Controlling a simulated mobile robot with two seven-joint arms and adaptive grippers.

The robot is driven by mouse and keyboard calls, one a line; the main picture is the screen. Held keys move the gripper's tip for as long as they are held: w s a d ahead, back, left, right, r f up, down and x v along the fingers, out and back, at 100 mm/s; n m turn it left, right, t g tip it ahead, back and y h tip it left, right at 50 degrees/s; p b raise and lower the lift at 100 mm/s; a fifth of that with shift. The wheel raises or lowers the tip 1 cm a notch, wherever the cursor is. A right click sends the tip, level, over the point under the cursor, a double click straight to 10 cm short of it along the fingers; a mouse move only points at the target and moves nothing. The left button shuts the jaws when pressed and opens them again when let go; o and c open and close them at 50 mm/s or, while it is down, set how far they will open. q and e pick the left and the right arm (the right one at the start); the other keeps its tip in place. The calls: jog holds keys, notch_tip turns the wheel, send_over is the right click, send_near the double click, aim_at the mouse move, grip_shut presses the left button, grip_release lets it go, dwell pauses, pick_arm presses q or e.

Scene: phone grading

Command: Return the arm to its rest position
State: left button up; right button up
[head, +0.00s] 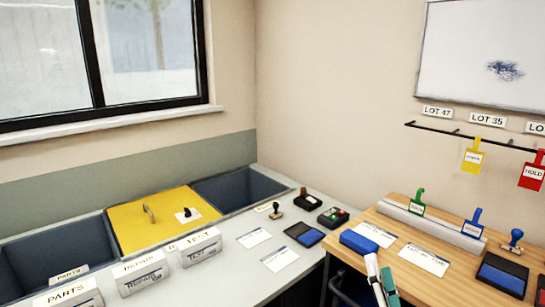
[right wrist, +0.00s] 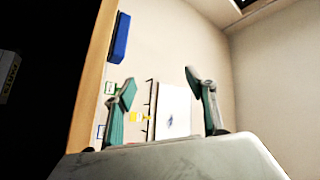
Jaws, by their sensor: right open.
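My right gripper (head: 380,275) shows at the bottom of the head view, low in front of the wooden desk, with a pale part and a teal part visible. In the right wrist view its two teal fingers (right wrist: 160,84) stand wide apart with nothing between them, so it is open and empty. Beyond the fingers are the wall and the whiteboard, seen turned sideways. My left gripper is in neither view.
The wooden desk (head: 404,257) holds a blue block (head: 359,242), cards, tags, a stamp and an ink pad. The grey counter (head: 254,288) holds bins, a yellow lid (head: 150,228), labelled boxes, stamps and pads. Tags hang from a wall rail (head: 455,132) below the whiteboard (head: 480,50).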

jog(key=s+a+f+n+g+y, duration=0.2)
jog(key=s+a+f+n+g, duration=0.15)
jog(key=f, duration=0.45)
jog(key=s+a+f+n+g+y, duration=0.2)
jog(key=s+f+n, duration=0.25)
jog(key=f, duration=0.35)
jog(key=s+f+n+g, duration=0.6)
jog(key=s+f, duration=0.8)
jog(key=f, duration=0.2)
jog(key=shift+d+n, duration=0.25)
jog(key=shift+n, duration=0.15)
